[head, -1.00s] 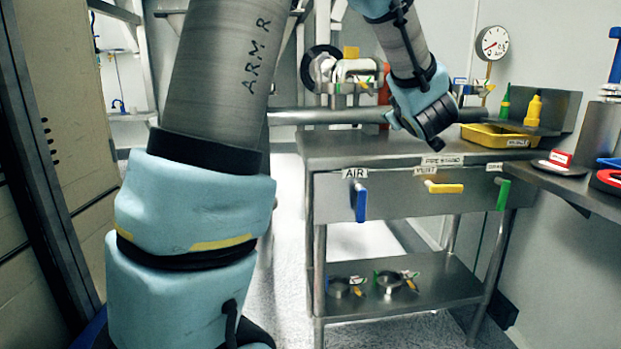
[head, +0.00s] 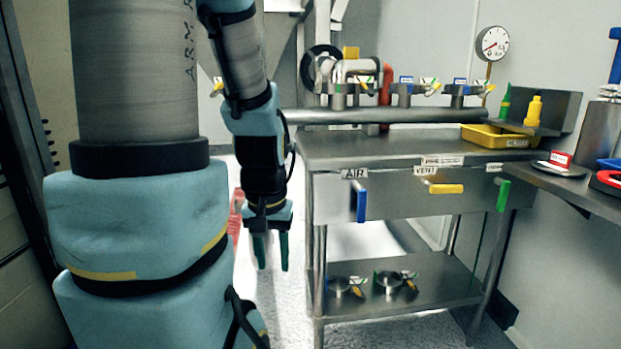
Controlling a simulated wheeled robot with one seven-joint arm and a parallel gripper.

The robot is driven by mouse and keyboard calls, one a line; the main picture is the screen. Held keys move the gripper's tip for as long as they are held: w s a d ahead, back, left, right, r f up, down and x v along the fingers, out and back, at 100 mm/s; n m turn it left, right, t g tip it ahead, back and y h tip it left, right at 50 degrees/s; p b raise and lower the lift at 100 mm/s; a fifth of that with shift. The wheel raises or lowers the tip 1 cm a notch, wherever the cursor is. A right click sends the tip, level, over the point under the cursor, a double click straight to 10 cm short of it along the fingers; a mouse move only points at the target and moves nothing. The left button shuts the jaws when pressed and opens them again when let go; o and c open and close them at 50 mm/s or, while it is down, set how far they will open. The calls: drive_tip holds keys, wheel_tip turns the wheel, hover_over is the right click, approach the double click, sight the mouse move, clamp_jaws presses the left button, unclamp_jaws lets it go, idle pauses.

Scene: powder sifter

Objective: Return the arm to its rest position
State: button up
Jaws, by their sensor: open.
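My gripper (head: 270,266) hangs pointing down, left of the steel bench (head: 394,150). Its two dark green fingers are apart, with nothing between them. My arm fills the left of the head view, with a large upper link in front and a forearm coming down behind it. The fingertips are lower than the bench top and look clear of its left leg. Floor shows behind and below the fingers.
The bench front has a blue handle (head: 361,205), a yellow handle (head: 445,188) and a green handle (head: 503,195). Clamped fittings lie on the lower shelf (head: 440,282). A yellow tray (head: 487,141) sits at the bench's right. A side counter (head: 555,178) stands at right.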

wheel_tip(320, 180, up, 18)
drive_tip(key=p, duration=1.6)
drive_tip(key=shift+w+d+f, duration=0.2)
drive_tip(key=shift+w, duration=0.1)
